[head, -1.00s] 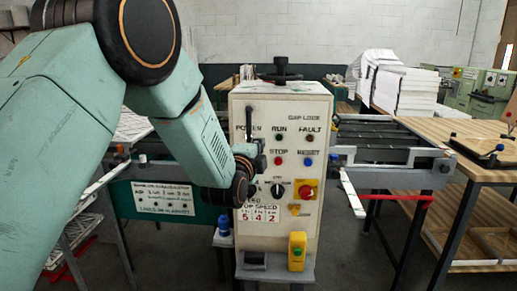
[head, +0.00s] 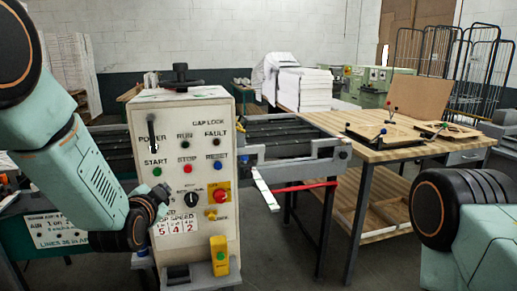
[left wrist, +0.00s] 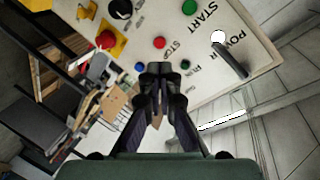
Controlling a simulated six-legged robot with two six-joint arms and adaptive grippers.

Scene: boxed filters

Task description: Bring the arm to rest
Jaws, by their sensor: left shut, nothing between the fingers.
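A cream control cabinet (head: 190,110) stands left of centre in the head view, with labelled buttons and a black knob on top. My left arm comes in from the left. My left gripper (head: 154,205) is at the cabinet's left side, below the green START button (head: 157,171), apart from that button. In the left wrist view my left gripper (left wrist: 160,78) is shut and empty, its fingertips together, with the panel face (left wrist: 195,70) beyond them. My right arm shows only in part at the right edge of the head view; its gripper is out of view.
A conveyor (head: 300,143) runs behind the cabinet. A wooden table (head: 385,150) with a jig stands to the right. Paper stacks (head: 303,90) and green machines (head: 365,88) stand behind.

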